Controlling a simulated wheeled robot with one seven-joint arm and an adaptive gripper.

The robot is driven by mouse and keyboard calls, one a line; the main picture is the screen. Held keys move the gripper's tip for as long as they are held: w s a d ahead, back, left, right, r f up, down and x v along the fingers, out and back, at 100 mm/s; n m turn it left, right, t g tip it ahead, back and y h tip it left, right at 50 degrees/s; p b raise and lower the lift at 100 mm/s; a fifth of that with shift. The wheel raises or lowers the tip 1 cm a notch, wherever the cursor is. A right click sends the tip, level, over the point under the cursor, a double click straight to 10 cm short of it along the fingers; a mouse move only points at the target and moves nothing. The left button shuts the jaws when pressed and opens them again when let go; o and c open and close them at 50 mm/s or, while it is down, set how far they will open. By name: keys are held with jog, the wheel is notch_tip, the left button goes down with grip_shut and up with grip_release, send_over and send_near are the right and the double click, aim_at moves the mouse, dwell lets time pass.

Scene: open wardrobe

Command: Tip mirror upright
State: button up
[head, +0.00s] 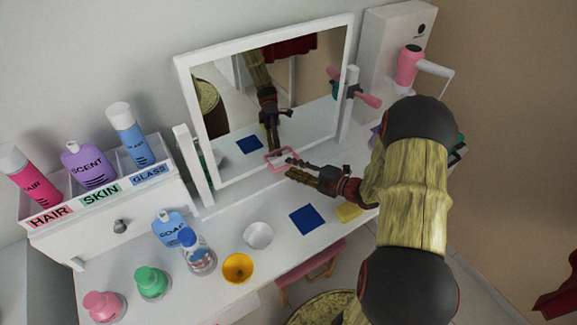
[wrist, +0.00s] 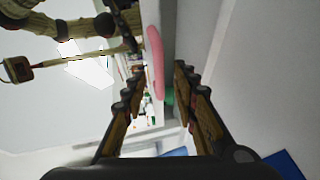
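The mirror (head: 265,85) is a large white-framed panel held between two white posts on the dressing table. Its exact tilt is hard to judge; its glass reflects my arm. A pink loop (head: 268,160) shows at its lower edge in the head view. My gripper (head: 289,168) is just in front of that lower edge, beside the loop. In the wrist view my gripper (wrist: 158,75) has its fingers apart, with a long pink piece (wrist: 154,55), apparently the loop, between or just beyond them. I cannot tell whether a finger touches it.
A white organizer (head: 115,205) with labelled bottles stands left. A soap pouch (head: 170,228), jars, a white bowl (head: 258,235) and an orange bowl (head: 238,267) line the front left. A blue square (head: 308,219) and yellow block (head: 349,212) lie near my gripper. A pink hair dryer (head: 408,63) is right.

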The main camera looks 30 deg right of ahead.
jog(key=v, duration=0.9)
jog(key=shift+s, duration=0.1)
